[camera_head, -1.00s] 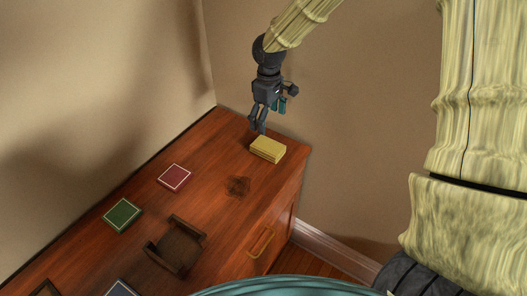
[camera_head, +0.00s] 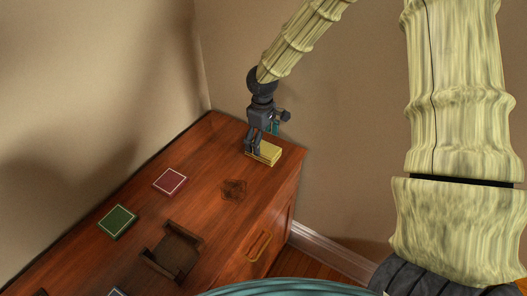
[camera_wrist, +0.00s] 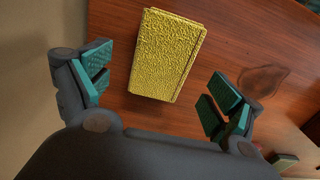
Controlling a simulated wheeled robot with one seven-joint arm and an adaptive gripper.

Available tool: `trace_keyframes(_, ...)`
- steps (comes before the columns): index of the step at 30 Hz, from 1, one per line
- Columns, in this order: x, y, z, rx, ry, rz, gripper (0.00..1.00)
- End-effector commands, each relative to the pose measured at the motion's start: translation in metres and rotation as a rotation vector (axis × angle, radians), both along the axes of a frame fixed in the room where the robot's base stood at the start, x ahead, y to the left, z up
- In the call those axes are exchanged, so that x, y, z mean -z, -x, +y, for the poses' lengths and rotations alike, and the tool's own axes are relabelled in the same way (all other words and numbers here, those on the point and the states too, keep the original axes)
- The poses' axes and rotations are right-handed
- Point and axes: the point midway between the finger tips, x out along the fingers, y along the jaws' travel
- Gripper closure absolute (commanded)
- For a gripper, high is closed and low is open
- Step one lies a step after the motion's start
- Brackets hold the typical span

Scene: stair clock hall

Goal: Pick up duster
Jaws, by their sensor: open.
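The duster looks like a yellow, rough-textured folded block (camera_head: 268,153) lying flat near the far right corner of the wooden desk top. It also shows in the wrist view (camera_wrist: 165,55), at top centre. My gripper (camera_head: 252,151) is just over its left end in the head view and partly hides it. In the wrist view my gripper (camera_wrist: 158,88) has its teal-padded fingers spread wide, with the duster ahead of and between them, not held. Whether a fingertip touches the desk or duster I cannot tell.
The desk (camera_head: 205,150) stands against the walls. A red square (camera_head: 170,181), a green square (camera_head: 117,222) and a dark wooden holder (camera_head: 173,253) lie to the left and front. A dark patch (camera_head: 233,190) marks bare wood near the duster. The yellow drawer handle (camera_head: 258,246) faces front.

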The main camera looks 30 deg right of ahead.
Motion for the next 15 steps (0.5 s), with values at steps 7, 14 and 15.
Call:
trace_keyframes(7,0.028,0.007,-0.001,0.001,0.0,0.001,0.08)
trace_keyframes(14,0.039,0.007,-0.001,0.0,0.0,0.0,0.08)
trace_keyframes(15,0.039,0.007,-0.001,0.0,0.0,-0.001,0.08)
